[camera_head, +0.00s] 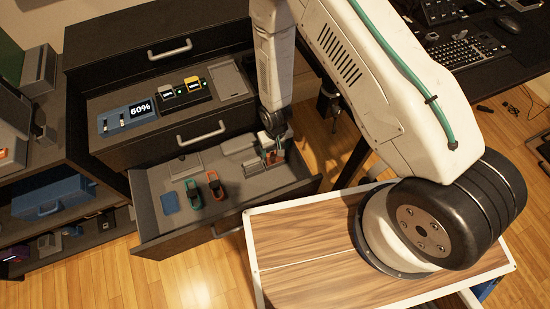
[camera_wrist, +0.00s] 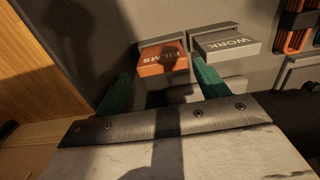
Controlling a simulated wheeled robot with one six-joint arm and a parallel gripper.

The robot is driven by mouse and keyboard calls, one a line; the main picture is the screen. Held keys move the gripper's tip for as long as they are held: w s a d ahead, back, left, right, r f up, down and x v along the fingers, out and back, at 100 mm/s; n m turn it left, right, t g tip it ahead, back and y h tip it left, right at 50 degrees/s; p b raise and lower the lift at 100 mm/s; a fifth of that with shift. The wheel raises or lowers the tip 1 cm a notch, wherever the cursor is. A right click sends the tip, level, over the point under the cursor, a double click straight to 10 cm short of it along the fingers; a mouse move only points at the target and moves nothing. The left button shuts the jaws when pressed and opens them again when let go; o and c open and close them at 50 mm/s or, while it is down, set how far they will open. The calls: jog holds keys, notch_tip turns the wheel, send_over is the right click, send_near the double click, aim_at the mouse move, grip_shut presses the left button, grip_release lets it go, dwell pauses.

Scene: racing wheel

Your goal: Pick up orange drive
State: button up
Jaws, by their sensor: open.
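In the wrist view the orange drive (camera_wrist: 162,64), with white lettering upside down, sits in a grey slot in the drawer. A grey drive marked WORK (camera_wrist: 228,43) sits beside it on the right. My gripper (camera_wrist: 164,72) has its teal fingers apart, with the orange drive between and just beyond the fingertips. Whether they touch it I cannot tell. In the head view my gripper (camera_head: 272,144) reaches down into the right part of the open drawer (camera_head: 165,232), largely covering the orange drive.
The drawer also holds an orange tool-like item (camera_head: 215,186), a green one (camera_head: 193,194) and a blue square (camera_head: 170,203). A wood-topped surface (camera_head: 310,270) lies to the front right under my arm.

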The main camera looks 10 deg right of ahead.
aim_at(275, 159)
notch_tip(275, 159, down, 5)
jog(key=shift+a+r, duration=0.1)
jog(key=shift+a, duration=0.05)
jog(key=c, duration=0.8)
jog(key=shift+c, duration=0.2)
jog(key=shift+r, duration=0.1)
